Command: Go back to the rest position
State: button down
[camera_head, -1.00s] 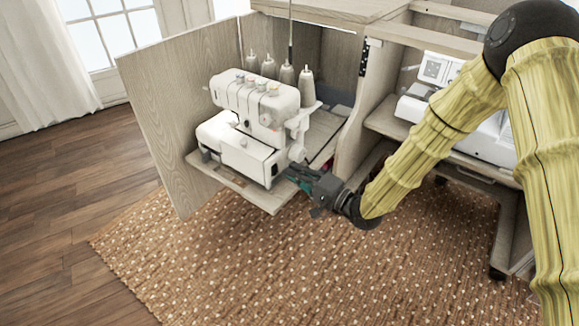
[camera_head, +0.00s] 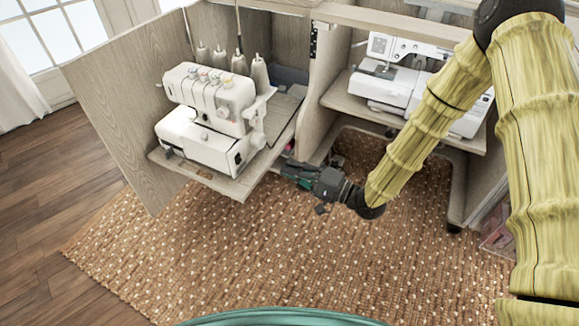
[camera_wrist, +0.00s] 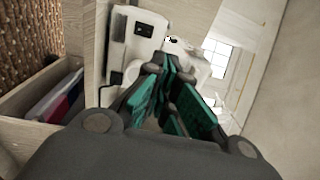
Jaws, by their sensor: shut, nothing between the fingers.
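My gripper (camera_head: 290,172) is in front of the sewing cabinet, just right of the pull-out shelf (camera_head: 240,185) and low beside its right edge. Its green-padded fingers also show in the wrist view (camera_wrist: 165,92); they are shut with nothing between them. The white serger (camera_head: 212,115) stands upright on the shelf, with several thread cones (camera_head: 238,65) behind it. In the wrist view the serger (camera_wrist: 140,40) is beyond the fingers. I cannot tell from the pictures whether the fingertips touch the shelf edge.
The open cabinet door (camera_head: 120,100) stands at the left. A white sewing machine (camera_head: 400,85) sits on the right shelf (camera_head: 350,100). An open drawer (camera_wrist: 40,90) with coloured items is at the left in the wrist view. The patterned rug (camera_head: 230,260) in front is clear.

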dwell(0.3)
jog(key=s+d+f+h, duration=0.5)
jog(key=f, duration=0.5)
jog(key=s+d+f+h, duration=0.5)
jog(key=d+f, duration=0.1)
jog(key=f, duration=0.4)
jog(key=s+d+f+n+g+h, duration=0.2)
jog(key=s+d+f+g+h, duration=0.15)
jog(key=s+d, duration=0.65)
jog(key=s+d+f+n+g+h, duration=0.2)
jog(key=s+d+f+g+h, duration=0.3)
jog(key=s, duration=0.8)
notch_tip(320, 180, up, 39)
jog(key=d+t+y+p, duration=0.1)
jog(key=p, duration=3.7)
jog(key=shift+s+r, duration=0.2)
jog(key=shift+s, duration=0.2)
jog(key=shift+t, duration=0.25)
